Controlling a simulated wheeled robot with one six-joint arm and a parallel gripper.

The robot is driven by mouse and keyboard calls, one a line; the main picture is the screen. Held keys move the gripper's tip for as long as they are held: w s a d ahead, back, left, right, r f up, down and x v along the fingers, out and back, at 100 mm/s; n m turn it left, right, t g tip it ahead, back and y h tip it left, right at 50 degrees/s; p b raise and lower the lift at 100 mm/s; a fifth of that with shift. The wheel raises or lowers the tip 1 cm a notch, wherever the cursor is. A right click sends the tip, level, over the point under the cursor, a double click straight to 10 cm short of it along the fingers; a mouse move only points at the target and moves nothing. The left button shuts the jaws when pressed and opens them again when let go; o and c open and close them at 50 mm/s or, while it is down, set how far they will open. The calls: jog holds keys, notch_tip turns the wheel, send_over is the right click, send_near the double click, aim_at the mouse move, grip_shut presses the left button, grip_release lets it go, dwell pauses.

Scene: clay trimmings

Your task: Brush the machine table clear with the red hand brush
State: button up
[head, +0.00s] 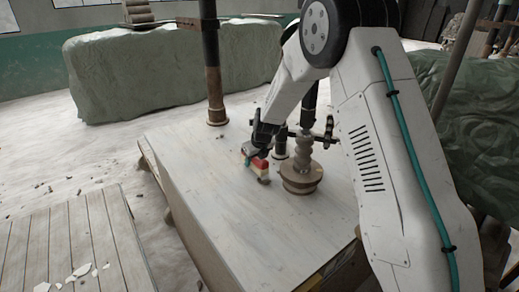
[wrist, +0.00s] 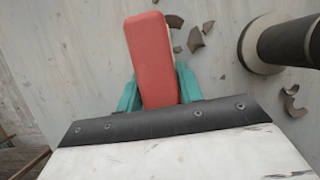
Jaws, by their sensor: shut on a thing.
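The red hand brush (head: 262,166) is held over or on the pale machine table (head: 210,220) in the head view. In the wrist view the red brush (wrist: 152,62) stands between the teal fingers of my gripper (wrist: 158,88), which is shut on it; in the head view my gripper (head: 252,154) is at the brush's left. The brush's bristles are hidden, and I cannot tell whether they touch the table. Several grey-brown curved clay trimmings (wrist: 195,40) lie on the table near the brush, with a few more (wrist: 291,102) at the right.
A round turned base with stacked grey discs (head: 301,178) stands on the table right of the brush. A dark post (wrist: 285,45) with a pale foot is close in the wrist view. A rusty post (head: 215,95) rises at the back edge. The table's left front is bare.

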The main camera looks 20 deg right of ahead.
jog(key=shift+r, duration=3.75)
